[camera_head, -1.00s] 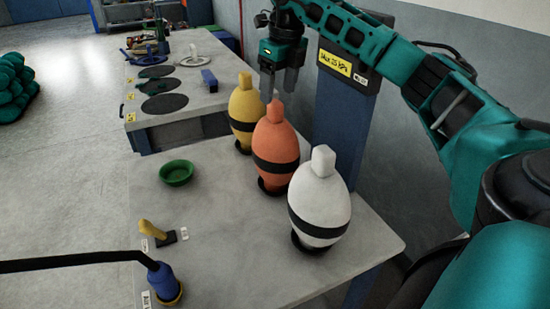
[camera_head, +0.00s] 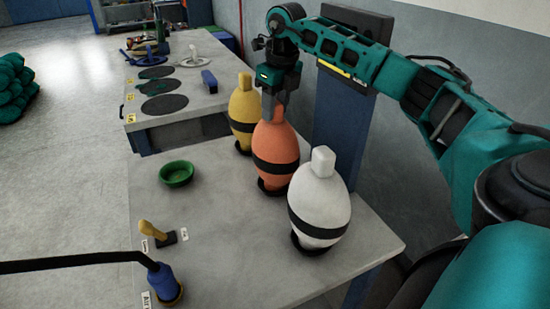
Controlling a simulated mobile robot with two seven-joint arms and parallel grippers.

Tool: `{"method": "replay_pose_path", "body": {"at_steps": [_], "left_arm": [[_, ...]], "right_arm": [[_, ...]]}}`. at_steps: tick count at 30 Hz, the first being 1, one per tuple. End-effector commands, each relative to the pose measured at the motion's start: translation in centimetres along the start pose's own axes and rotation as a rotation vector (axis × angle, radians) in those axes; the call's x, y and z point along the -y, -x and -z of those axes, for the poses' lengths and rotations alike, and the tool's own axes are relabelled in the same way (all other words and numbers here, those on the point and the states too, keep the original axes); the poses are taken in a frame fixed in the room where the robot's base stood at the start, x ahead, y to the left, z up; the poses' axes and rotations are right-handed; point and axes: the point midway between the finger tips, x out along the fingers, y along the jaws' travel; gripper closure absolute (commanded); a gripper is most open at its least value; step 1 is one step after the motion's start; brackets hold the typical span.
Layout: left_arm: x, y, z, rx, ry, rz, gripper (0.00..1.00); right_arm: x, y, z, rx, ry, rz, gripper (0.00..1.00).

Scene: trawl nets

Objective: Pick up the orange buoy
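The orange buoy (camera_head: 274,139) stands upright on the grey table, with a dark band round its middle and a dark base. It is between a yellow buoy (camera_head: 243,104) behind it and a white buoy (camera_head: 322,197) in front. My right gripper (camera_head: 274,108) points down at the orange buoy's top knob. Its fingers overlap the knob in the picture and partly hide it. I cannot tell whether they press on it. My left gripper is not in view.
The grey table (camera_head: 220,240) also holds a green bowl (camera_head: 176,174), a yellow-handled lever (camera_head: 154,231) and a blue fitting (camera_head: 163,284) with a black hose. A blue post (camera_head: 340,125) stands close behind the buoys. The table between bowl and buoys is clear.

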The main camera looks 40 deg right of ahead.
Motion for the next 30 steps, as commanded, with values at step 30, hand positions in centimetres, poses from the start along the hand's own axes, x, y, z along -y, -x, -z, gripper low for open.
{"method": "replay_pose_path", "body": {"at_steps": [30], "left_arm": [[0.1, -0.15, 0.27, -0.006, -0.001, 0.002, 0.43]], "right_arm": [[-0.03, -0.36, 0.18, -0.009, 0.001, 0.0, 1.0]]}}
